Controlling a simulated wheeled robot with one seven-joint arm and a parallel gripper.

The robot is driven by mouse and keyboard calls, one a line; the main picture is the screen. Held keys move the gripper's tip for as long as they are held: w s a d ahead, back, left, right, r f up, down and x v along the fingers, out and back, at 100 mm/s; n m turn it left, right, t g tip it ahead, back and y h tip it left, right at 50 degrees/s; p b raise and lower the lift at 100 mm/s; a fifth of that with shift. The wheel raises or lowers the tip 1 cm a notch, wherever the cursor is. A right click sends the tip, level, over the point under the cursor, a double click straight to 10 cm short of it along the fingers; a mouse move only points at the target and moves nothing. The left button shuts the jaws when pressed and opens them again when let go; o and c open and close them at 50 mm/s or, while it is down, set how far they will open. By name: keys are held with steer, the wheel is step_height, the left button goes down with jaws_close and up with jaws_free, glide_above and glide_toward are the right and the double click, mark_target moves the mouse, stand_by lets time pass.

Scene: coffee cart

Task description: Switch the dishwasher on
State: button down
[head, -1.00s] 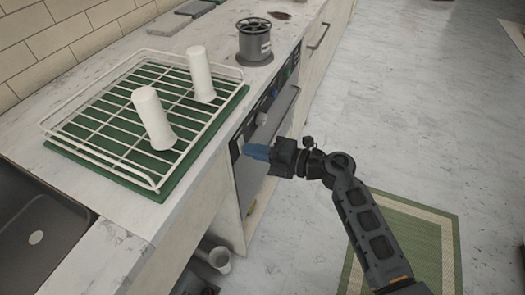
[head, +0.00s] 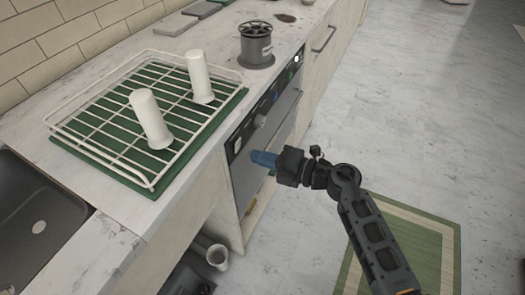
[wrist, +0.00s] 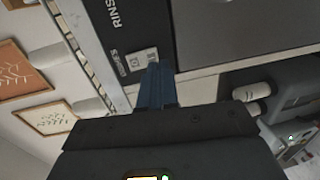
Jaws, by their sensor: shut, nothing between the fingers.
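The dishwasher (head: 252,172) is built in under the counter, with its door shut. Its black control panel (head: 272,101) runs along the top edge, with a grey knob (head: 260,121) in the middle. A white rocker switch (head: 237,145) sits at the near end of the panel; it also shows in the wrist view (wrist: 143,61). A small white light (head: 296,59) glows at the panel's far end. My gripper (head: 254,156) is shut and empty, its blue fingers pointing at the panel's near end. In the wrist view the fingertips (wrist: 155,72) are just beside the switch; contact is not clear.
A white wire rack (head: 152,180) on a green mat stands on the counter with two white cups (head: 150,118). A dark grey canister (head: 256,45) stands farther back. A sink (head: 35,215) is at the left. The floor right of the counter is open, with a green rug (head: 420,255).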

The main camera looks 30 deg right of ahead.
steer(key=s+d+f+b, duration=0.1)
steer(key=s+d, duration=0.5)
steer(key=s, duration=0.2)
steer(key=shift+s+f, duration=0.15)
steer(key=shift+s, duration=0.1)
stand_by(0.4)
steer(key=s+a+r+m+h, duration=0.1)
steer(key=s+r+m+h, duration=0.2)
steer(key=s+m, duration=0.5)
steer(key=s+a+r+m+t+h, duration=0.1)
steer(key=s+r+m, duration=0.5)
steer(key=s, duration=0.7)
steer(key=s+a+r+m+h, duration=0.2)
steer(key=s+r+m+h, duration=0.3)
steer(key=s+m, duration=0.5)
steer(key=shift+s+a+r+m+h, duration=0.15)
steer(key=shift+s+a+m+h, duration=0.2)
steer(key=shift+m, duration=0.25)
steer(key=c, duration=1.8)
jaws_free()
steer(key=shift+w, duration=0.1)
